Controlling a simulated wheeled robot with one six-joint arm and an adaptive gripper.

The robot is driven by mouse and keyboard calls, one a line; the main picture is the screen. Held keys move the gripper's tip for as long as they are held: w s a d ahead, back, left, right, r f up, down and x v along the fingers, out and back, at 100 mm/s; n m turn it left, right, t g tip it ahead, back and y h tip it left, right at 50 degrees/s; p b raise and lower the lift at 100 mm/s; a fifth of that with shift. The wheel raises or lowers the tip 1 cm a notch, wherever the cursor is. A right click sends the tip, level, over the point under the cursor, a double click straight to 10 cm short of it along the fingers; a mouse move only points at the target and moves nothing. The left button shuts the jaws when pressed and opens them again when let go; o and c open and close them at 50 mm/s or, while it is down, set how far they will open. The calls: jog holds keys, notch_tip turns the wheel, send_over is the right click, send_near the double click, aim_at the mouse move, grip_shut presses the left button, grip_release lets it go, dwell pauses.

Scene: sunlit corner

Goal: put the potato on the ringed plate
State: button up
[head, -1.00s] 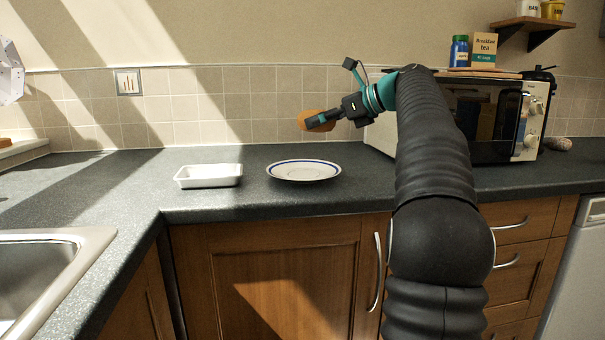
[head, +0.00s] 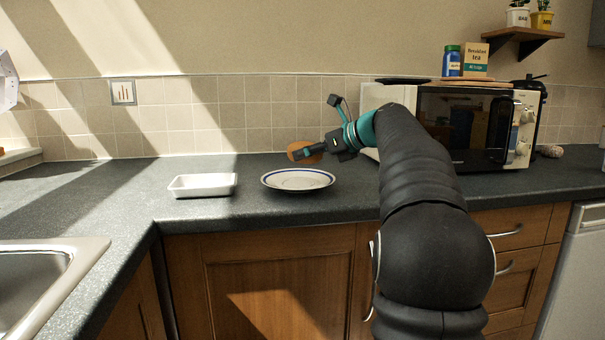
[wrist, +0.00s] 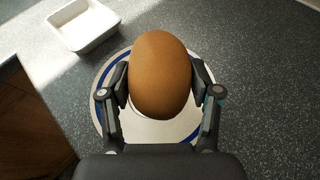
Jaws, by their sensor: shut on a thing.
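The brown potato (wrist: 160,75) is held between the two fingers of my gripper (wrist: 160,88) in the wrist view. In the head view my gripper (head: 314,151) points left, with the potato (head: 299,152) at its tip. The ringed plate (head: 298,187), white with a blue band, lies on the counter below the potato. In the wrist view the plate (wrist: 103,118) shows behind the potato and fingers, which hide much of it. The potato appears above the plate, apart from it.
A white rectangular dish (head: 202,191) stands left of the plate; it also shows in the wrist view (wrist: 84,28). A microwave (head: 465,125) stands at the right, with a blue jar (head: 452,62) and tea box (head: 475,60) above. A sink (head: 40,275) is at front left.

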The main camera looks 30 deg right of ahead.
aim_at(302, 184)
jog(key=shift+w+a+f, duration=0.2)
jog(key=shift+a+f, duration=0.1)
jog(key=shift+a, duration=0.15)
jog(key=shift+w+a+f, duration=0.15)
jog(key=shift+a+f, duration=0.15)
jog(key=shift+a, duration=0.15)
jog(key=shift+f+b, duration=0.6)
jog(key=shift+f, duration=1.3)
jog(key=shift+f, duration=0.1)
jog(key=o, duration=1.3)
jog(key=shift+f, duration=0.1)
jog(key=shift+s+r, duration=0.1)
jog(key=shift+r, duration=0.1)
jog(key=v, duration=1.2)
